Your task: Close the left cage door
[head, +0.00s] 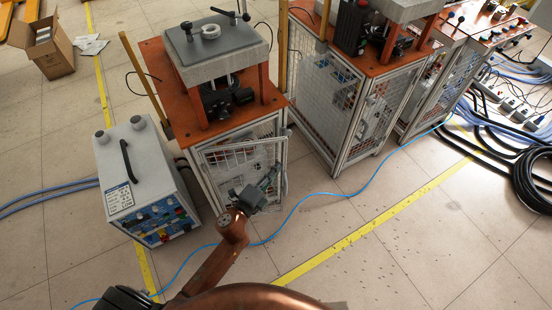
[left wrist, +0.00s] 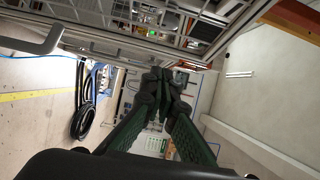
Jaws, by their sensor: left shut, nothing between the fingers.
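The left cage (head: 196,176) stands under an orange top in the head view. Its mesh door (head: 240,151) is at the front and looks ajar, with its top rail standing out from the frame. My left gripper (head: 271,178) is at the door's front, near its right edge; it is shut and empty. I cannot tell whether it touches the door. In the left wrist view the closed dark fingers (left wrist: 163,88) lie below mesh panels, and a grey bar handle (left wrist: 38,42) shows at upper left. My right gripper is not in view.
A grey control box (head: 130,170) stands left of the cage. A second mesh cage (head: 325,90) stands to the right. A blue cable (head: 318,194) crosses the floor near my arm. Black coiled cables (head: 535,180) lie at far right. The floor in front right is mostly clear.

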